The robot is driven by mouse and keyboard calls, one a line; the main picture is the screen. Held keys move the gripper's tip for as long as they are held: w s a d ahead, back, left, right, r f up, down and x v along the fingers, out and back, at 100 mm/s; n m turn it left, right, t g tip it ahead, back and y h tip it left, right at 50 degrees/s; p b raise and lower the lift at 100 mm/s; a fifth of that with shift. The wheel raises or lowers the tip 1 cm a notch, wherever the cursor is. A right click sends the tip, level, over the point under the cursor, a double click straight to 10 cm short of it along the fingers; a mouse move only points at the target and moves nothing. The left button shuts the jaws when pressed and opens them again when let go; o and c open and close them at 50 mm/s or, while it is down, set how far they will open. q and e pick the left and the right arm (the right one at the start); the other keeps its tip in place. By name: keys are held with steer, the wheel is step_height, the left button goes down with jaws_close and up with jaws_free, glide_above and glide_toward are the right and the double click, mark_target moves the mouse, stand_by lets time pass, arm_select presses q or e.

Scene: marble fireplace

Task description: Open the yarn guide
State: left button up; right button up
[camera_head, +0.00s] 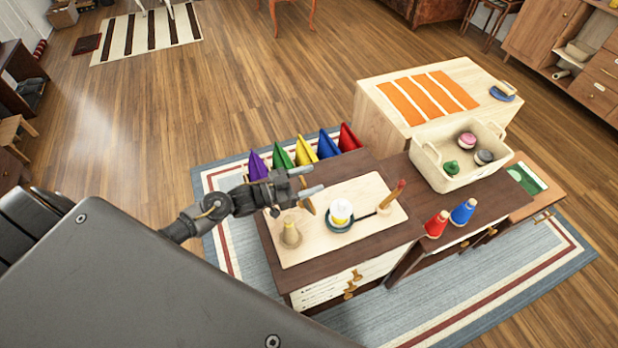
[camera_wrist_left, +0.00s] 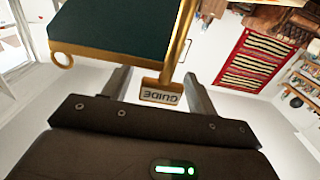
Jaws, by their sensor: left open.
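In the left wrist view, a brass lever with a tag reading "GUIDE" (camera_wrist_left: 160,97), upside down, lies between the fingers of my left gripper (camera_wrist_left: 156,85). A dark green panel with a brass edge (camera_wrist_left: 120,30) and a brass ring is just beyond it. I see no finger clearly pressed on the tag. In the head view, my left gripper (camera_head: 311,181) is open above the left part of a pale wooden board (camera_head: 310,254). A small tan piece (camera_head: 307,207) shows just below the fingers; I cannot tell if it is the guide. My right gripper is out of view.
On the board stand a tan cone (camera_head: 290,236), a white and yellow cone (camera_head: 341,211) and a wooden peg (camera_head: 394,193). Red (camera_head: 437,224) and blue (camera_head: 463,211) cones stand to the right, near a cream bin (camera_head: 449,179). Coloured holders (camera_head: 305,152) are behind.

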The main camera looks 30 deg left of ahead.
arm_select(q)
jaws_close()
steer(key=shift+r+n+t+y+p, duration=0.25)
steer(key=shift+n+t+y+p, duration=0.6)
steer(key=shift+y+p, duration=0.2)
steer(key=shift+w+a+f+n+t+y, duration=0.2)
steer(key=shift+n+t+y, duration=0.25)
steer(key=shift+n+y, duration=0.3)
jaws_free()
